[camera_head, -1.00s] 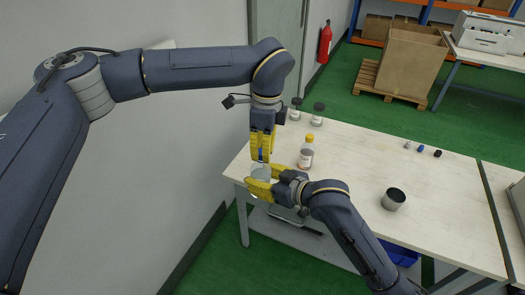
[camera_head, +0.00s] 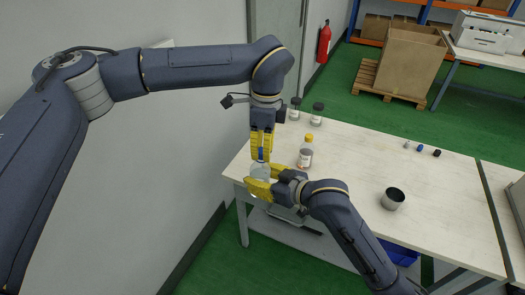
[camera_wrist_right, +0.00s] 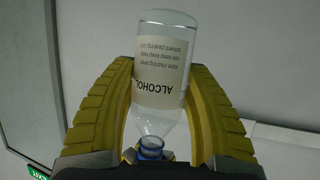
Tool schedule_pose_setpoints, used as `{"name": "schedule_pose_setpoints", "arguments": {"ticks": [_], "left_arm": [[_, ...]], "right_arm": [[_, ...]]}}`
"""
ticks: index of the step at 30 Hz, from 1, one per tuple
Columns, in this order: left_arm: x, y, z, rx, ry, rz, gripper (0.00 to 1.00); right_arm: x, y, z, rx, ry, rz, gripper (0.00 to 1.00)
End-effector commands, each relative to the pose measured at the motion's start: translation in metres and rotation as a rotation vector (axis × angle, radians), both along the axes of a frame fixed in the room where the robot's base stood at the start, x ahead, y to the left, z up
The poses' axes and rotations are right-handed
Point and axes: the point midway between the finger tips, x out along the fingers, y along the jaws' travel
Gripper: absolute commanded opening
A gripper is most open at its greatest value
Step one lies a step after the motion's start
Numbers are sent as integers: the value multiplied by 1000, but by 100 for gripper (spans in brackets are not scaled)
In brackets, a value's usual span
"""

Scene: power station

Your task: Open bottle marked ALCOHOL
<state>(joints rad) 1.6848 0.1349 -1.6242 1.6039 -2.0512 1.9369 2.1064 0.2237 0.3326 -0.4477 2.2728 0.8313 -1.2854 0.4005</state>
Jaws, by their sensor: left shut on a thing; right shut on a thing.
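The clear bottle marked ALCOHOL (camera_wrist_right: 160,75) shows upside down in the right wrist view, its white label facing the camera. In the head view the bottle (camera_head: 260,171) is upright near the table's left edge. My right gripper (camera_head: 259,187) is shut on its body, with a yellow finger on each side. My left gripper (camera_head: 262,152) points down from above, shut on the blue cap (camera_head: 261,155) at the bottle's top. The blue cap (camera_wrist_right: 151,144) also shows at the neck in the wrist view. I cannot tell whether it is loose.
A yellow-capped bottle (camera_head: 306,152) stands close right of the grippers. Two dark-capped bottles (camera_head: 295,109) (camera_head: 317,114) stand behind. A metal cup (camera_head: 393,199) and several small caps (camera_head: 420,148) are farther right. The table's middle (camera_head: 360,160) is clear.

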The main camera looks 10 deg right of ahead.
Motion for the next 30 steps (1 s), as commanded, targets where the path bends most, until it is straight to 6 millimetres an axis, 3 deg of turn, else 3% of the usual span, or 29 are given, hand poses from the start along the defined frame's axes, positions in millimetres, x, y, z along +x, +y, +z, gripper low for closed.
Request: {"name": "schedule_pose_setpoints", "arguments": {"ticks": [16,30], "left_arm": [[0,-1,17,-2,-2,0,0],[0,-1,19,0,-1,0,0]], "right_arm": [[0,0,-1,0,1,1,0],[0,0,0,0,0,0,0]]}}
